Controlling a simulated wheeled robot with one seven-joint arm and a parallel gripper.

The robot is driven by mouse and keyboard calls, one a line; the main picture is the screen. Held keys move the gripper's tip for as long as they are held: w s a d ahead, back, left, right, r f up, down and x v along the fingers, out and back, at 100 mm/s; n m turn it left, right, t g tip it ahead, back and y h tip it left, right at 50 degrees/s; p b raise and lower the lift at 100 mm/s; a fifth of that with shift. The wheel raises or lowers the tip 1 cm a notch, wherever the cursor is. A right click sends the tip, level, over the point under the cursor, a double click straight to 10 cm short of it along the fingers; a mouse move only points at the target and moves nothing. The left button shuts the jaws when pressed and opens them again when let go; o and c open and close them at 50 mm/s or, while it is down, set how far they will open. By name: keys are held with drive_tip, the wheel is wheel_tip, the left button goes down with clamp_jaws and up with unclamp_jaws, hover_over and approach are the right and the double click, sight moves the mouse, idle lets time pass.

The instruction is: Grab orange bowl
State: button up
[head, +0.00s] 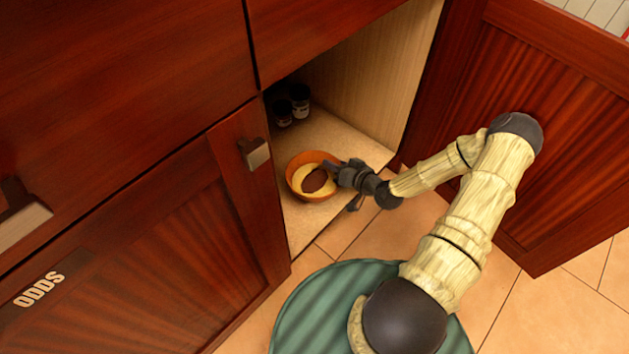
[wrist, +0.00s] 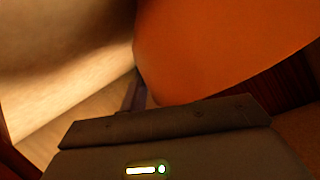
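The orange bowl (head: 297,184) sits on the floor of the open cabinet, near its front edge. Something yellow and brown shows inside the bowl. My gripper (head: 331,168) is at the bowl's right rim, reaching in from the right. In the wrist view the bowl's orange outer wall (wrist: 225,45) fills the upper right, very close to my gripper's dark body (wrist: 165,125). One dark finger shows beside the wall; the other finger is hidden. I cannot tell whether the fingers are closed on the rim.
Dark jars (head: 299,100) stand deeper in the cabinet. A closed cabinet door (head: 170,250) with a handle is on the left. The open door (head: 560,120) stands on the right. Tiled floor (head: 540,310) is clear in front.

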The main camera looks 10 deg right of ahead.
clamp_jaws()
idle(0.3)
wheel_tip(320, 180, up, 10)
drive_tip(key=p, duration=0.7)
idle(0.3)
